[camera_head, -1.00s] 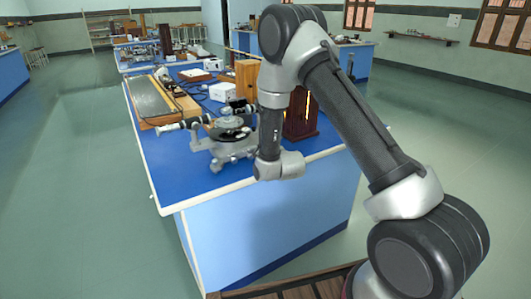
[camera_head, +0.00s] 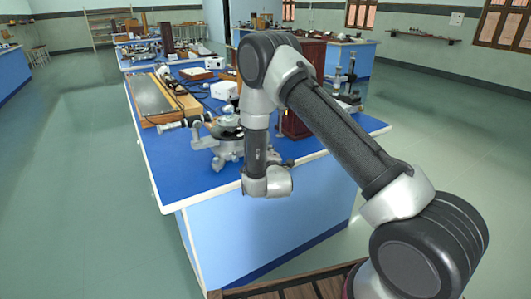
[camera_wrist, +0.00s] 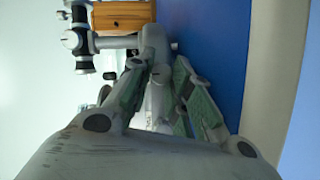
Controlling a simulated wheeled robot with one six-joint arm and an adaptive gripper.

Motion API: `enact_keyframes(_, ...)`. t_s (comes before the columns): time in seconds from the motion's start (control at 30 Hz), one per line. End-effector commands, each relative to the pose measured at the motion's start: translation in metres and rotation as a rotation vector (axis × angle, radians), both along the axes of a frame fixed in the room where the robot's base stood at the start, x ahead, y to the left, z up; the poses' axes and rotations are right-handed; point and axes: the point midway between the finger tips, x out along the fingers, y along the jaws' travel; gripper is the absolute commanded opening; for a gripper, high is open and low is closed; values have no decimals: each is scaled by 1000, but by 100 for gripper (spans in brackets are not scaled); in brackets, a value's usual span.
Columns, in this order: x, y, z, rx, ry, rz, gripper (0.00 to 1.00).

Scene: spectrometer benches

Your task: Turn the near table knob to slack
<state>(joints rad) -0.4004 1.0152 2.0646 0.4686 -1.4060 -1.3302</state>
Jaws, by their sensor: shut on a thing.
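The grey spectrometer (camera_head: 218,150) stands near the front left edge of the blue bench, with a dark round table on top and a telescope tube sticking out to the left. My arm hides its right side in the head view, and my fingers are out of sight there. In the wrist view, my gripper (camera_wrist: 163,68) has its two green-padded fingers drawn in on a grey part of the spectrometer, the near table knob (camera_wrist: 157,92). The knob is mostly hidden between the fingers, so its turn cannot be read. The telescope tube (camera_wrist: 81,40) shows at upper left.
The blue bench (camera_head: 185,180) has a pale rim. Behind the spectrometer stand a wooden-framed tray (camera_head: 152,98), a white box (camera_head: 224,90) and a dark red cabinet (camera_head: 295,123). A wooden box (camera_wrist: 122,17) shows in the wrist view. The floor left of the bench is clear.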

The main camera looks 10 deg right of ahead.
Motion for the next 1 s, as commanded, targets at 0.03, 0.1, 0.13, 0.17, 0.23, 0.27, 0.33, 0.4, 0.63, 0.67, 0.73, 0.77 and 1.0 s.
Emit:
enact_keyframes(0.03,0,1,-1,-12,-2,1,0)
enact_keyframes(0.1,0,1,-1,-24,-7,2,0)
enact_keyframes(0.13,0,1,-1,-29,-8,2,0)
enact_keyframes(0.17,0,1,-1,-34,-10,1,0)
enact_keyframes(0.23,0,1,-1,-39,-11,1,0)
enact_keyframes(0.27,0,1,-1,-40,-11,2,0)
enact_keyframes(0.33,0,1,-1,-42,-12,1,0)
enact_keyframes(0.4,0,1,-1,-42,-12,2,0)
enact_keyframes(0.63,0,1,-1,-42,-11,3,22)
enact_keyframes(0.67,0,1,-1,-42,-11,3,27)
enact_keyframes(0.73,0,1,-1,-41,-12,2,40)
enact_keyframes(0.77,0,1,-1,-41,-12,1,42)
enact_keyframes(1.0,0,1,-2,-41,-10,2,42)
